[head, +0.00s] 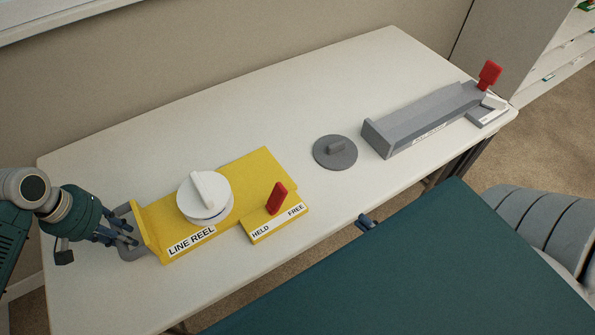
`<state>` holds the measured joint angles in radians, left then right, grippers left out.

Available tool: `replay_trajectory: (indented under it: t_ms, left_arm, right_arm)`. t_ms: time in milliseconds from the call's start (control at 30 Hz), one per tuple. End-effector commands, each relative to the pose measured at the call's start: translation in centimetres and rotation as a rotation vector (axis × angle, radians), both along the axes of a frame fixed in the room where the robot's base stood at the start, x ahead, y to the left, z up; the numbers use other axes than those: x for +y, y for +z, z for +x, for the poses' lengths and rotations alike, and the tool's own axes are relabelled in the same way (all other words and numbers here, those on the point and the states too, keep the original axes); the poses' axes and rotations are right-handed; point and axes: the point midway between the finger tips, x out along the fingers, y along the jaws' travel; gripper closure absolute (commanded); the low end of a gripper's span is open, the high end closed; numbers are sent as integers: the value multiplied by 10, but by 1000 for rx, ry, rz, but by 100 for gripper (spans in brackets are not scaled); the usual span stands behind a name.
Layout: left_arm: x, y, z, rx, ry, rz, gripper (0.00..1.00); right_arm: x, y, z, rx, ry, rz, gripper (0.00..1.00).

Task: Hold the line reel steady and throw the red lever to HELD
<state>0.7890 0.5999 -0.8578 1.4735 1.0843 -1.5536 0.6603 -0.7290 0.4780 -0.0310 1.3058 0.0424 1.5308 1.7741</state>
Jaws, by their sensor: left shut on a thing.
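The yellow line reel (262,168) lies on the white table at the left, with a "LINE REEL" label and a white drum (204,196) with a raised bar grip. A red lever (277,198) stands on its front right plate, above the words HELD and FREE. It leans a little right, toward FREE. My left gripper (128,232) is shut on the grey handle (128,252) at the reel's left end. Part of my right gripper (367,221) shows at the table's front edge, away from the reel. Most of it is hidden, so its opening cannot be told.
The table's back middle is clear. A wall runs behind.

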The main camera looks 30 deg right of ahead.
Motion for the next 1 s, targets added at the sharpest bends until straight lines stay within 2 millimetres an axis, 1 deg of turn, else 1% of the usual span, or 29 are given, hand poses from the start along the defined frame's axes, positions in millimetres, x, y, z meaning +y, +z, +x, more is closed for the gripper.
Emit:
replay_trajectory:
  t_ms: [33,67,100,200,400,500,600,700,833,967,1000]
  left_arm:
    - [-3,-7,-6,16,-7,0,100]
    - [-3,-7,-6,16,-7,0,100]
    - [-2,-7,-6,16,-7,0,100]
    - [-2,-7,-6,16,-7,0,100]
    - [-2,-7,-6,16,-7,1,100]
    - [-2,-7,-6,16,-7,1,100]
    - [-2,-7,-6,16,-7,1,100]
    - [-2,-7,-6,16,-7,1,100]
    - [-2,-7,-6,16,-7,1,100]
    - [-2,-7,-6,16,-6,2,100]
    - [-2,-7,-6,15,-6,2,100]
  right_arm:
    - [1,14,-5,-18,46,54,100]
    - [2,23,-8,-29,77,89,100]
    - [3,15,2,16,65,109,100]
    - [3,-2,24,120,43,166,100]
    - [5,-37,58,328,6,294,100]
    - [7,-54,70,420,-8,354,100]
    - [9,-67,76,487,-20,397,100]
    - [11,-72,82,517,-25,419,100]
    - [15,-72,95,521,-26,425,100]
    - [21,-69,117,520,-26,424,100]
    - [23,-68,126,519,-25,424,100]
